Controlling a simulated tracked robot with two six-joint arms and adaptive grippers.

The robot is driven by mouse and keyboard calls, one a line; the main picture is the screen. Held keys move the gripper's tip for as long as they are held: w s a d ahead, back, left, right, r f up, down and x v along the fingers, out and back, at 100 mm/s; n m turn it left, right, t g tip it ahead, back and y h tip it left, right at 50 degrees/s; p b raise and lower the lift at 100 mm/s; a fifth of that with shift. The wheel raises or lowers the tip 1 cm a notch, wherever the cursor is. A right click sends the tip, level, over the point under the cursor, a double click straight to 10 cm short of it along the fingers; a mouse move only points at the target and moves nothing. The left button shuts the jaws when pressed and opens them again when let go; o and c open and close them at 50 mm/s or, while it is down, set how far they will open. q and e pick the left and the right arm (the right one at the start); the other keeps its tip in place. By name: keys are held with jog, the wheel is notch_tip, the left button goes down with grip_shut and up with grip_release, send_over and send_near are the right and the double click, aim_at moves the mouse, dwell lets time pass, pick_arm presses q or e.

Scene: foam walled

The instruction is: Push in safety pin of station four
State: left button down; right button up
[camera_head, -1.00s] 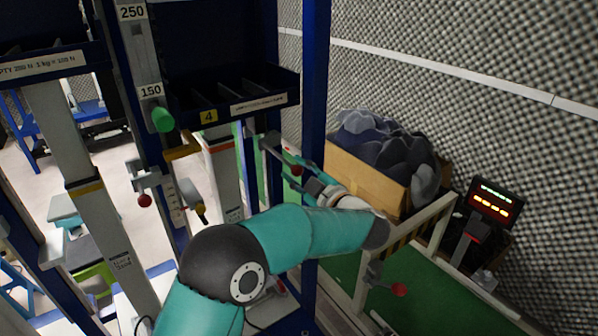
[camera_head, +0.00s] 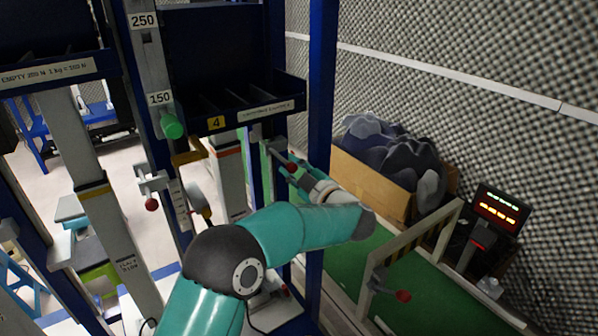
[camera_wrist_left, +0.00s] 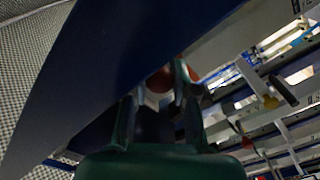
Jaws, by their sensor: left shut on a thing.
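The station four label (camera_head: 216,123) is on the dark blue shelf front. Behind a blue post, a grey bracket (camera_head: 274,147) carries the safety pin, whose red knob (camera_head: 291,167) shows just in front of it. My left gripper (camera_head: 295,170) reaches in from the right and is shut on the knob; the fingers hide part of it. In the left wrist view the red knob (camera_wrist_left: 160,79) sits between the fingertips (camera_wrist_left: 162,92), close under a dark blue beam. The pin's shaft is hidden. My right gripper is out of view.
Blue uprights (camera_head: 321,110) stand close to my left arm. Another red-knobbed pin (camera_head: 152,204) is on the left column.

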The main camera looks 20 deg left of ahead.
pick_arm(q)
jog(key=c, duration=1.2)
grip_release()
jog(key=shift+a+f, duration=0.1)
jog(key=shift+f, duration=0.05)
jog(key=shift+s+d, duration=0.2)
jog(key=shift+d, duration=0.15)
jog(key=v, duration=1.1)
jog(key=shift+s+d, duration=0.1)
jog(key=shift+f, duration=0.1)
